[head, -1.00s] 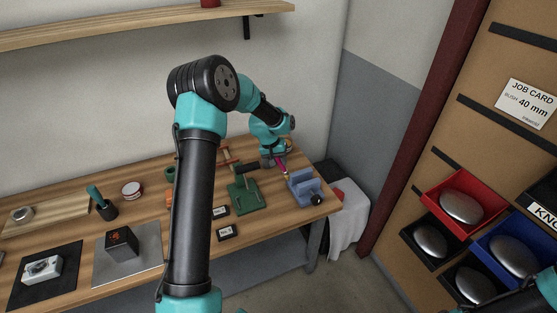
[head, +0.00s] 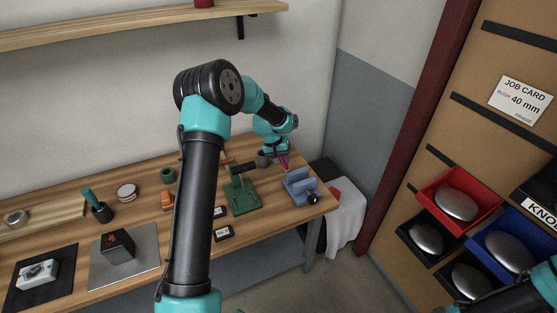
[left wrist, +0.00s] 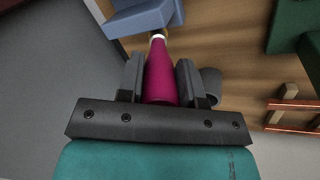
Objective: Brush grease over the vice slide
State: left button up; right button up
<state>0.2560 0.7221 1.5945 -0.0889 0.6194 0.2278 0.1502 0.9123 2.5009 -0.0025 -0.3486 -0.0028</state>
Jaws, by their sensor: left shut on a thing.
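The blue vice (head: 299,186) stands at the right end of the workbench, with a dark round part at its front. My left gripper (head: 281,154) is shut on the magenta handle of a brush (head: 285,163), just above and behind the vice. In the left wrist view, the brush (left wrist: 161,78) sits between both fingers (left wrist: 160,85) and points away from the palm. Its pale collar and tip end over or against the blue vice (left wrist: 146,18); I cannot tell whether they touch. Part of my right arm shows at the lower right; its gripper is out of frame.
A green tool (head: 241,194) with a dark handle stands left of the vice. Two small dark-framed cards (head: 223,233) lie near the front edge. A dark block (head: 117,245) sits on a grey plate farther left. A white cloth (head: 346,215) hangs beyond the bench's right end.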

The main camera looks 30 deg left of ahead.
pick_arm(q)
jog(key=shift+w+d, duration=0.4)
jog(key=shift+w, duration=0.25)
jog(key=shift+w+d, duration=0.4)
jog(key=shift+w, duration=0.2)
jog(key=shift+w+d, duration=0.4)
jog(key=shift+w, duration=0.25)
jog(key=shift+w+d, duration=0.4)
jog(key=shift+w, duration=0.25)
jog(key=shift+s+a, duration=0.4)
jog(key=shift+s, duration=0.25)
jog(key=shift+s+a, duration=0.4)
jog(key=shift+s, duration=0.35)
jog(key=shift+s+a, duration=0.85)
jog(key=shift+s, duration=0.3)
